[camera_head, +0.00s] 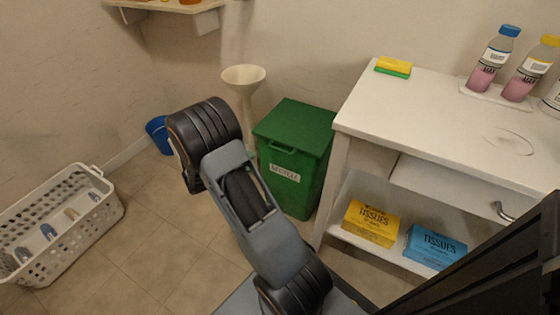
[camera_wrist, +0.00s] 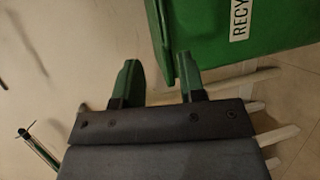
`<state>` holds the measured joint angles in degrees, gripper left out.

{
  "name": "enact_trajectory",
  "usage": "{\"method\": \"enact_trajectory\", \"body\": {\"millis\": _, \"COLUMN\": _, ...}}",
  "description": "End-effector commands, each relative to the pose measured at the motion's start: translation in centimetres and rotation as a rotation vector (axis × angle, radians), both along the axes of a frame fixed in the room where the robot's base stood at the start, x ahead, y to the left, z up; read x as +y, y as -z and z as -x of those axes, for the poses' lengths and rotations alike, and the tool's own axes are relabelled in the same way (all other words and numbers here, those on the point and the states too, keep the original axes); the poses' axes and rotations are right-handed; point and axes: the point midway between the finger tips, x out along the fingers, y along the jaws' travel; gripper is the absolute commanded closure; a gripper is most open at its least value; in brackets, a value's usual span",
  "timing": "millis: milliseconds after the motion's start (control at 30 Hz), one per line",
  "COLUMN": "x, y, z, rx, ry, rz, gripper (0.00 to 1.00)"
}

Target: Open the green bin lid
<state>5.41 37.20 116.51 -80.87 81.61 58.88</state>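The green bin (camera_head: 308,185) stands on the floor left of the white cabinet, with a white label on its front. Its green lid (camera_head: 300,125) looks shut, with a handle (camera_head: 282,147) at the front edge. In the wrist view, part of the bin (camera_wrist: 205,35) fills the upper right, turned sideways, with its label cut off by the frame. My gripper (camera_wrist: 158,62) is open and empty, its two fingers apart beside a green edge of the bin. I cannot tell if the right finger touches it. The head view hides my fingers behind my arm.
The white cabinet (camera_head: 455,115) stands close on the bin's right, with tissue boxes (camera_head: 370,222) on its lower shelf and bottles on top. A pale funnel-shaped stand (camera_head: 243,80) is behind left. A white basket (camera_head: 75,240) sits at left; the floor between is clear.

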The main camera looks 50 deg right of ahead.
Motion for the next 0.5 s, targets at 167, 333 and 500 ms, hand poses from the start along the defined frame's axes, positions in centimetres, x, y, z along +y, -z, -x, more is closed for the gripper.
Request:
{"method": "enact_trajectory", "body": {"millis": 167, "x": -1.6, "y": 1.4, "z": -0.1, "rx": -0.002, "ry": -0.011, "rz": 0.023, "gripper": 0.63}}
{"method": "enact_trajectory", "body": {"millis": 333, "x": -4.5, "y": 2.0, "z": 0.4, "rx": -0.003, "ry": -0.008, "rz": 0.023, "gripper": 0.63}}
{"method": "enact_trajectory", "body": {"millis": 500, "x": -7.7, "y": 2.6, "z": 0.9, "rx": -0.002, "ry": -0.010, "rz": 0.022, "gripper": 0.63}}
